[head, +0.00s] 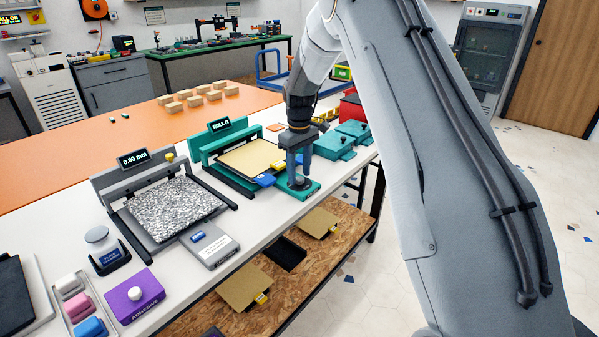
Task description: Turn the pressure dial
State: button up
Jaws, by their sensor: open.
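A round dark dial (299,183) sits on a teal base plate (311,191) at the table's front edge, in front of the teal printer labelled "ROLL IT" (220,125). My gripper (299,170) points straight down at the dial. Its two fingers are apart, with a gap between them. The fingertips are at or just above the dial; I cannot tell whether they touch it. The gripper hides part of the dial's far side. A blue-tabbed plate (250,157) lies on the teal printer's bed.
A grey printer reading "0.80 mm" (132,159) holds a speckled plate (174,208) to the left. A grey box (210,243), a purple adhesive box (135,295) and teal boxes (334,145) stand nearby.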

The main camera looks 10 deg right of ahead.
jog(key=shift+f, duration=0.4)
jog(key=c, duration=1)
jog(key=shift+c, duration=0.2)
jog(key=shift+m, duration=2.8)
jog(key=shift+r, duration=0.1)
jog(key=o, duration=1)
